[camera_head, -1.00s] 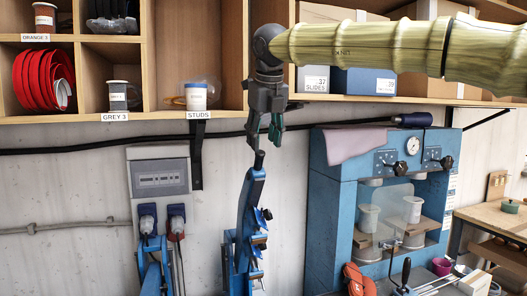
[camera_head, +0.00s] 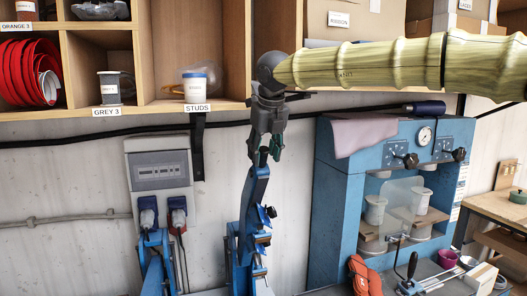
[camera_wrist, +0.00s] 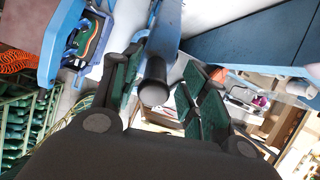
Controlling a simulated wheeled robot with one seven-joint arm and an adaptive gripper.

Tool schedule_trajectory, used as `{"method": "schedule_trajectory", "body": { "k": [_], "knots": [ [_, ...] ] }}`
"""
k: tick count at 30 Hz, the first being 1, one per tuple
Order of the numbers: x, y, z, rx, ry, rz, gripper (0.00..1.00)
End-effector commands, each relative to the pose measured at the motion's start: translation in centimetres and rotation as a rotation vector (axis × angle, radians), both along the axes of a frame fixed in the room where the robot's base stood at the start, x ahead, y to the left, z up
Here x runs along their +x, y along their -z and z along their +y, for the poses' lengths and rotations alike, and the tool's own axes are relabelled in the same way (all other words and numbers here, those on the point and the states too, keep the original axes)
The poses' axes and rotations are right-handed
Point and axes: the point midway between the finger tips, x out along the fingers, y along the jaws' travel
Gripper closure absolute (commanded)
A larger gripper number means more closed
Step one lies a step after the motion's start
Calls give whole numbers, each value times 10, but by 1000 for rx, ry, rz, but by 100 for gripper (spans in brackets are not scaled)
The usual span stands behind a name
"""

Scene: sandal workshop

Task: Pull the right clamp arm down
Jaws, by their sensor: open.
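The right clamp arm (camera_head: 257,185) is a blue lever standing nearly upright, with a black knob at its top end. The black knob (camera_wrist: 153,84) also shows in the wrist view, between the finger pads. My gripper (camera_head: 265,154) points down from above, its fingers on either side of the knob. It is open, with room visible beside the knob in the wrist view. Contact between pads and knob cannot be told. A second blue clamp (camera_head: 155,262) stands to the left, its lower part cut off by the frame.
Wooden shelving (camera_head: 160,108) with reels and a studs tub runs just above and behind my gripper. A blue press (camera_head: 336,200) stands close on the right. A grey control box (camera_head: 160,170) hangs on the wall at left.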

Motion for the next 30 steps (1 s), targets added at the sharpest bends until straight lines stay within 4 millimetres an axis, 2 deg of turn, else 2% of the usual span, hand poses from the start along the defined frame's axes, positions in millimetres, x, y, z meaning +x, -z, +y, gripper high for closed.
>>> {"method": "schedule_trajectory", "body": {
  "k": [6, 15, 16, 23, 30],
  "knots": [
    [5, 13, 3, 0, -1, 0, 56],
    [6, 15, 4, 0, -2, 0, 56],
    [6, 15, 4, 0, -2, 0, 57],
    [6, 15, 4, 0, -2, 0, 99],
    [6, 16, 4, 1, -2, -2, 100]
  ]
}}
